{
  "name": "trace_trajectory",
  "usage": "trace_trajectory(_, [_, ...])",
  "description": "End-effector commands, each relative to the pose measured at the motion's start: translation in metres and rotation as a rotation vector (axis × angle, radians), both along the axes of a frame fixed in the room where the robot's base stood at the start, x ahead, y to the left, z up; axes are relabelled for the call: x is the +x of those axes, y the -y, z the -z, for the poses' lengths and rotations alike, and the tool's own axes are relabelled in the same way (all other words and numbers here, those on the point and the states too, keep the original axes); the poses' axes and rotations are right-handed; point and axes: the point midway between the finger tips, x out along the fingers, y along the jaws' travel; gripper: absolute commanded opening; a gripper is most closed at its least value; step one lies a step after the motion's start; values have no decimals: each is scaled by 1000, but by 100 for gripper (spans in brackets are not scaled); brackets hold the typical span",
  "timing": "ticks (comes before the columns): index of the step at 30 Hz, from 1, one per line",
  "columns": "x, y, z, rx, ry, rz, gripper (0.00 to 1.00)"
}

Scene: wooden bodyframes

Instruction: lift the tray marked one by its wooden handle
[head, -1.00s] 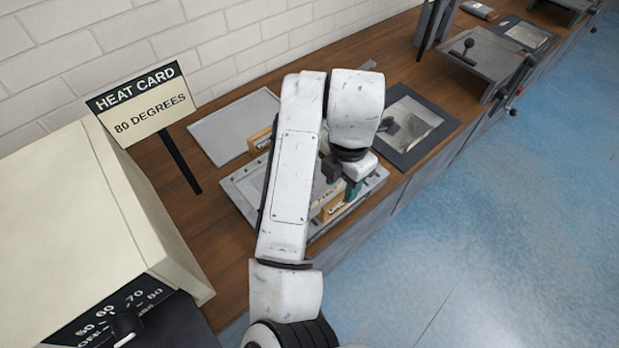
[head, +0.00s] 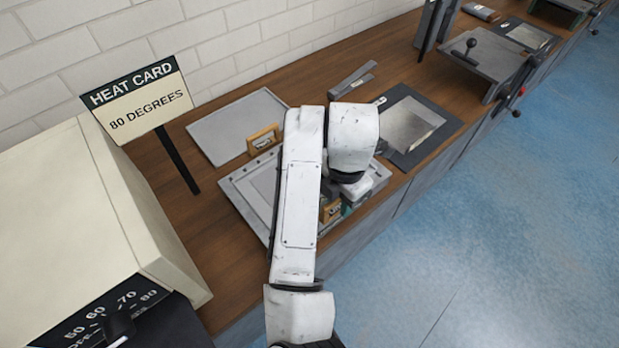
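A grey tray (head: 246,192) with a raised rim lies on the wooden counter, its middle hidden by my arm. A wooden handle (head: 330,212) with a small label stands at its front side, partly covered by my arm. The label is too small to read. My gripper (head: 347,206) is low over the tray, right beside this handle. A second wooden handle (head: 264,138) with a label stands farther back, by a flat grey plate (head: 232,122).
A heat card sign (head: 140,98) reading 80 degrees and a cream box with a dial (head: 90,215) stand at the left. A dark-framed panel (head: 412,128) and a grey metal bracket (head: 354,80) lie right of and behind my arm. A press with a lever (head: 485,62) stands farther right.

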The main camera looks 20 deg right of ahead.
Motion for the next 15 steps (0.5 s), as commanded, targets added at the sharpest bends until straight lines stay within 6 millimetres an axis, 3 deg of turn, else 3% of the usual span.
trace_trajectory(9, [0,0,0,0,0,0,2])
trace_trajectory(15, [0,0,0,0,0,0,0])
